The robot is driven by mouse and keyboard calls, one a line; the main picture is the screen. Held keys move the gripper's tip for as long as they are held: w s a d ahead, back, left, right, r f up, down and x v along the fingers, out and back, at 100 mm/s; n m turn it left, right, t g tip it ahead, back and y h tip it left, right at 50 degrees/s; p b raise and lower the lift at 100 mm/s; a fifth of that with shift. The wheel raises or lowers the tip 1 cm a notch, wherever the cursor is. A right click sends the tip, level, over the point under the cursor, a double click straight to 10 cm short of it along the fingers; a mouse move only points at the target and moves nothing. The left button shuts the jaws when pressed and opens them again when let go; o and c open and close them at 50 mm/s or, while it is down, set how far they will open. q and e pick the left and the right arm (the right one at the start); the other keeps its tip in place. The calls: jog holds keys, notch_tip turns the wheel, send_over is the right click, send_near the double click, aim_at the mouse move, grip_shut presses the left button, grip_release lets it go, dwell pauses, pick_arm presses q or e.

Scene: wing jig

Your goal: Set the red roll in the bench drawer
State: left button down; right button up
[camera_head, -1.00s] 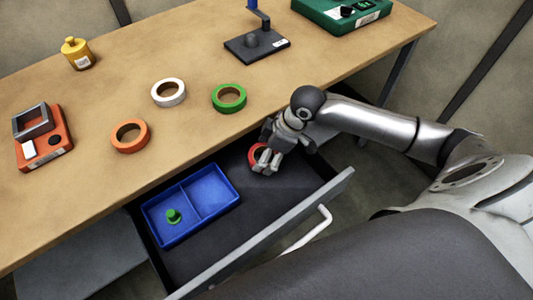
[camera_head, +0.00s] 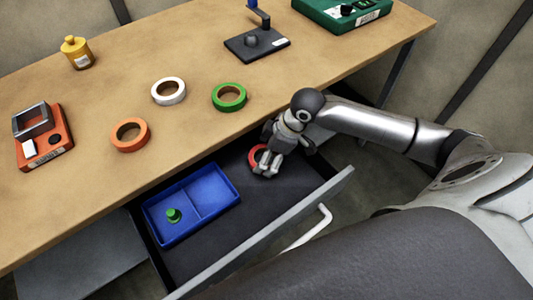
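The bench drawer (camera_head: 285,200) is pulled open below the bench top. The red roll (camera_head: 256,155) is inside the drawer's outline at its far right part, partly hidden behind my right gripper (camera_head: 265,172). The gripper points down at the roll, its fingers over or against the roll's right side. I cannot tell whether the fingers are closed on the roll or whether the roll rests on the drawer floor. My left gripper is not in view.
A blue divided tray (camera_head: 215,207) with a green knobbed piece (camera_head: 173,215) sits in the drawer's left part. Orange (camera_head: 130,135), white (camera_head: 168,91) and green (camera_head: 229,97) rolls lie on the bench top (camera_head: 200,50). The drawer floor between tray and gripper is clear.

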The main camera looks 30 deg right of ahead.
jog(key=v, duration=1.1)
jog(key=shift+r+p, duration=0.35)
jog(key=shift+s+d, duration=0.1)
jog(key=shift+s, duration=0.1)
